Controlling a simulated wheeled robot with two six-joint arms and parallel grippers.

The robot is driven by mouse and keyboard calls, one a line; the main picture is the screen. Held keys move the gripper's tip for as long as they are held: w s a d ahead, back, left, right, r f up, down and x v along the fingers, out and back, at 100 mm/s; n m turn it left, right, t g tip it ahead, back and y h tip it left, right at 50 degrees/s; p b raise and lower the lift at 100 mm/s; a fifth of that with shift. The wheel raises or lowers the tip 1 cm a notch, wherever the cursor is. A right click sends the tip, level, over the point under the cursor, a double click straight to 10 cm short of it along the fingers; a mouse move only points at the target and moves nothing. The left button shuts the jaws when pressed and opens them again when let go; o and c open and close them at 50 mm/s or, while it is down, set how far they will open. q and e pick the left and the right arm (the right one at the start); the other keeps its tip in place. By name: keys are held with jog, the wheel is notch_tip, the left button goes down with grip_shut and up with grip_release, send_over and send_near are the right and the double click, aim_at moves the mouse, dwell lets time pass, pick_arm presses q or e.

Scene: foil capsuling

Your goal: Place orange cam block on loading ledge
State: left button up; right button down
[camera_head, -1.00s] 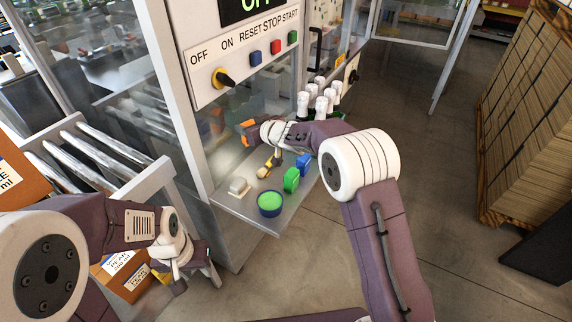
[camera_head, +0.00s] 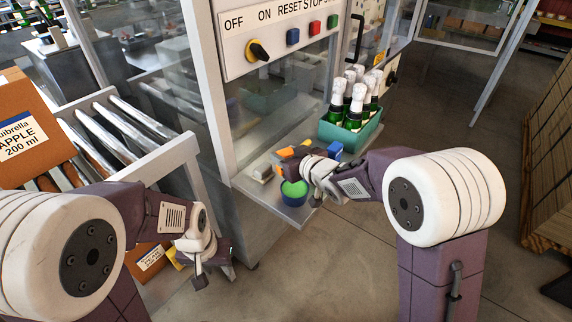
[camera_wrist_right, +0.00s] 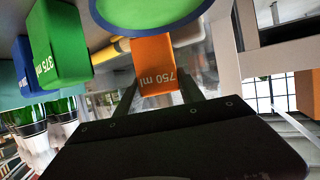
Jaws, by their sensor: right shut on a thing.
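The orange cam block (camera_wrist_right: 157,65), marked 750 ml, is between the fingers of my right gripper (camera_wrist_right: 158,90), which is shut on it. In the head view the orange block (camera_head: 285,152) shows just past my right gripper (camera_head: 300,157), over the loading ledge (camera_head: 248,186). The grey ledge juts from the machine front. I cannot tell whether the block touches it. My left gripper (camera_head: 197,268) hangs low at the left, away from the ledge; its jaw opening is unclear.
A blue bowl with green inside (camera_head: 295,192) stands at the ledge's near edge. A green block (camera_wrist_right: 57,45), marked 375 ml, a blue block (camera_head: 335,149) and a small white item (camera_head: 262,173) are also there. A teal crate (camera_head: 350,134) of bottles stands behind.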

notch_tip(320, 180, down, 3)
jog(key=shift+f+b, duration=0.15)
jog(key=shift+b, duration=0.25)
jog(key=shift+w, duration=0.1)
jog(key=shift+f, duration=0.1)
jog(key=c, duration=0.7)
grip_release()
